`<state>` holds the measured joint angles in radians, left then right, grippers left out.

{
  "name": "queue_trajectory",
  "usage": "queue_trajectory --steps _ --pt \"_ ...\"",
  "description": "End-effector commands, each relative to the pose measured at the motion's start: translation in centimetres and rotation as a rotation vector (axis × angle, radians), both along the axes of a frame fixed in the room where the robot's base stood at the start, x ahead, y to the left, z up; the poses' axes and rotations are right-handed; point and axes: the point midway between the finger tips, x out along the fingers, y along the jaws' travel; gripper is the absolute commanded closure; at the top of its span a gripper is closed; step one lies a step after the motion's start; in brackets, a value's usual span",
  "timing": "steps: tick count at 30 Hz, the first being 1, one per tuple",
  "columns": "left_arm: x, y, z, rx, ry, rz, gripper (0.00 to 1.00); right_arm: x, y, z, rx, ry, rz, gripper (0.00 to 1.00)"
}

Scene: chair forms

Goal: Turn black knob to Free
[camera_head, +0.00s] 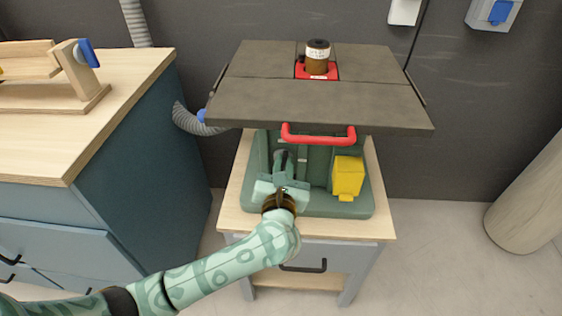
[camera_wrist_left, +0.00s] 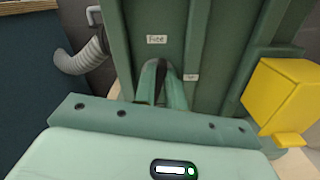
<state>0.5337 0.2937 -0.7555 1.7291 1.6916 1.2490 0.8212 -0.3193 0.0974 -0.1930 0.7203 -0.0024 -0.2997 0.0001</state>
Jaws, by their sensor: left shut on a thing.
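The green machine base (camera_head: 262,150) stands under a dark table top, with a red bar handle at its front edge. My left gripper (camera_head: 281,160) reaches into the recessed front panel. In the left wrist view the gripper (camera_wrist_left: 160,84) is shut on the black knob (camera_wrist_left: 161,82), which shows as a narrow dark strip between the fingers. The rest of the knob is hidden by the fingers. A white "Free" label (camera_wrist_left: 156,39) is on the panel above the fingers. A smaller label (camera_wrist_left: 190,77) is to their right; I cannot read it. My right gripper is not in view.
A yellow box (camera_head: 348,176) sits right of my gripper; it also shows in the left wrist view (camera_wrist_left: 285,98). The red bar handle (camera_head: 318,135) and dark table top (camera_head: 330,105) overhang above. A workbench (camera_head: 120,80) stands at left, with a grey hose (camera_head: 190,122) behind.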

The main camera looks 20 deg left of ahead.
Motion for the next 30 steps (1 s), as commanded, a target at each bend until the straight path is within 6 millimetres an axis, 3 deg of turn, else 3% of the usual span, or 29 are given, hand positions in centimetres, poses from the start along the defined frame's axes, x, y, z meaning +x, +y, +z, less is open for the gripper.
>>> queue_trajectory --steps 8,30 --pt "0.0 -0.4 0.3 0.251 0.073 0.0 1.0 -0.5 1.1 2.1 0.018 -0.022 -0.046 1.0" --pt "0.2 -1.1 -0.7 0.921 0.268 -0.003 1.0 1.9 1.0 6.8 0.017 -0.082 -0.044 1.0"
